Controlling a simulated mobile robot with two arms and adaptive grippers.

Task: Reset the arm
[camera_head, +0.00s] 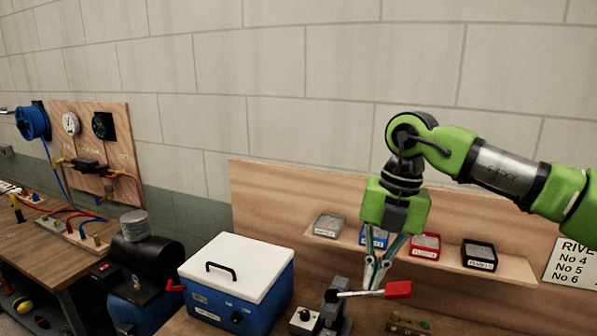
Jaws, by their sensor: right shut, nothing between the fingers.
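My right arm (505,172) comes in from the right, green with a silver and black link. My right gripper (374,284) points down over the bench, its two grey-green fingers drawn together at the tips with nothing between them. Just below and beside the tips is a lever with a red handle (398,290) on a dark bench device (335,312). I cannot tell whether the fingertips touch the lever. My left gripper does not show.
A blue box with a white lid (238,265) stands left of the gripper. Behind the gripper a wooden shelf (520,271) carries several small bins, such as a red one (425,246) and a black one (479,256). A dark tank (147,256) stands further left. The wall above is clear.

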